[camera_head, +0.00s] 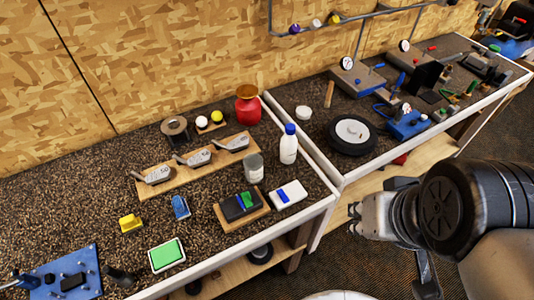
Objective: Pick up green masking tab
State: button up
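A small green piece (247,199) lies on a black block, beside a blue patch; it may be the green masking tab, but it is too small to be sure. A larger flat green pad (166,254) in a white frame lies near the front edge of the left bench. My gripper (353,218) is at the right, in front of the benches and apart from both green things. It points left, with nothing visible held. Its finger opening is too small to judge.
The left bench (60,215) carries golf club heads on a wooden board (192,173), a white bottle (289,146), a grey can (254,168), a white box (288,194), a yellow block (130,223) and a blue plate (85,262). The right bench holds a black wheel (352,134) and gauges.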

aim_at(246, 197)
jog(key=i+u, duration=0.1)
jog(key=u, duration=0.65)
jog(key=i+u, duration=0.15)
jog(key=u, duration=0.25)
